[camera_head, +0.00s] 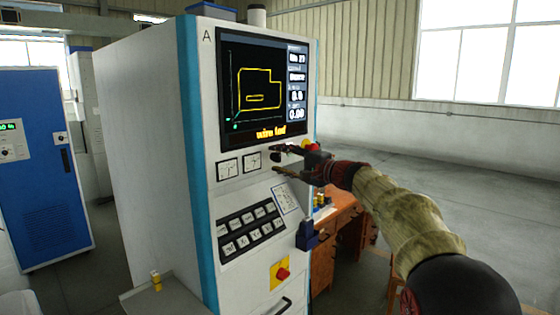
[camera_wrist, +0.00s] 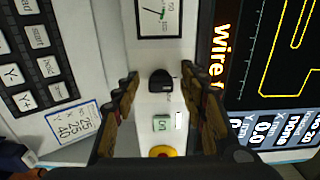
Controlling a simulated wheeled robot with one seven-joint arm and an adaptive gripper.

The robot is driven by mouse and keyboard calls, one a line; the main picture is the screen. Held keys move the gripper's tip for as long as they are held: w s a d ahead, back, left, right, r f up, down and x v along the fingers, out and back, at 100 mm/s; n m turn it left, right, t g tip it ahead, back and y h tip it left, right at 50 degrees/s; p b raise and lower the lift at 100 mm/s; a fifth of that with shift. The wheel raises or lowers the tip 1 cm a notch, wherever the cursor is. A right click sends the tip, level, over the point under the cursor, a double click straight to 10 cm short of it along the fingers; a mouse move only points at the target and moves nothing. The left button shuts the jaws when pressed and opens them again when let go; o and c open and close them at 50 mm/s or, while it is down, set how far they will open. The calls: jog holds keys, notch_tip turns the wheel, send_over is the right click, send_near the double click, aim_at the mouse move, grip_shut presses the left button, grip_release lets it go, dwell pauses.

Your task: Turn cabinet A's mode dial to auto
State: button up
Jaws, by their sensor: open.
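Cabinet A (camera_head: 150,130) is a tall white machine with blue edge strips and the letter A at its top left. Its mode dial appears to be the small black knob (camera_wrist: 160,80) on the white panel in the wrist view; its setting is too small to read. My gripper (camera_head: 277,160) is at the panel below the screen, coming from the right. In the wrist view my gripper (camera_wrist: 160,88) is open, with one finger on each side of the knob and visible gaps between. In the head view the gripper largely hides the knob.
A green button (camera_wrist: 160,124) and a yellow-and-red button (camera_wrist: 162,151) sit in line with the knob. A gauge (camera_wrist: 158,18) is on its other side. The screen (camera_head: 262,85) is above, the keypad (camera_head: 250,230) below. A wooden desk (camera_head: 340,235) stands behind right.

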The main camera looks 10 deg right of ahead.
jog(key=v, duration=1.2)
